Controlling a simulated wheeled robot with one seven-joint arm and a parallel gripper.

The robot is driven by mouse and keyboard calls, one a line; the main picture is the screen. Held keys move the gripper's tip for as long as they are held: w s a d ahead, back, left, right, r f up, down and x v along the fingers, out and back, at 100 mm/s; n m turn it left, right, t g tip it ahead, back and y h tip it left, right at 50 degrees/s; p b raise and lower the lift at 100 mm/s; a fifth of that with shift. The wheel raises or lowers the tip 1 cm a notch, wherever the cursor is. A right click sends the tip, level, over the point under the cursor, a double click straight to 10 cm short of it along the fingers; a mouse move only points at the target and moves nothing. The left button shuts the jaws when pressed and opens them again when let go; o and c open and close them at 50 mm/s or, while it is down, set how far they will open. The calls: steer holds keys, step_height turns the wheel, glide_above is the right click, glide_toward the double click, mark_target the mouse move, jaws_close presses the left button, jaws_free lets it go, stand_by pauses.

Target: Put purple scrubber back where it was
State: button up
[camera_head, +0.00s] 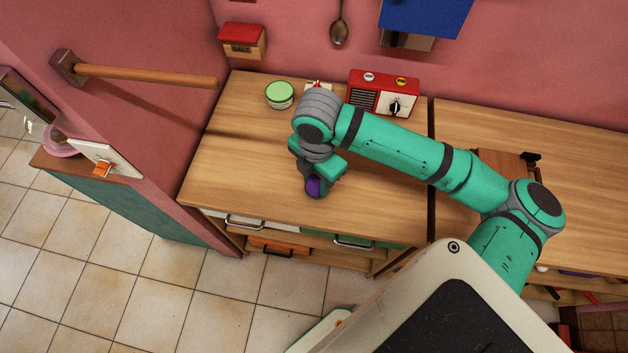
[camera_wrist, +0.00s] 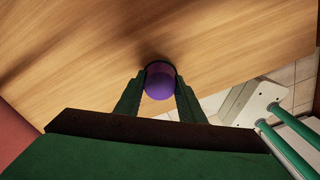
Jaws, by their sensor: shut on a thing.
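The purple scrubber (camera_wrist: 160,82) is held between the two fingers of my gripper (camera_wrist: 161,92) in the wrist view. In the head view the purple scrubber (camera_head: 313,186) shows at the lower end of my gripper (camera_head: 315,184), over the front part of the wooden counter (camera_head: 240,150). My gripper is shut on it. The fingers hide its sides, and I cannot tell whether its underside touches the counter.
A red-topped box (camera_head: 243,40) hangs on the wall. Drawers (camera_head: 280,228) are below the counter's front edge. The counter's left part is clear.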

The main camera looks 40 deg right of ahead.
mark_target(317, 182)
steer(key=shift+f, duration=0.65)
steer(key=shift+s+a+f, duration=0.1)
steer(key=shift+s, duration=0.1)
steer(key=shift+f, duration=0.2)
steer(key=o, duration=0.9)
steer(key=shift+r, duration=0.15)
step_height(317, 182, up, 12)
steer(key=shift+r, duration=0.1)
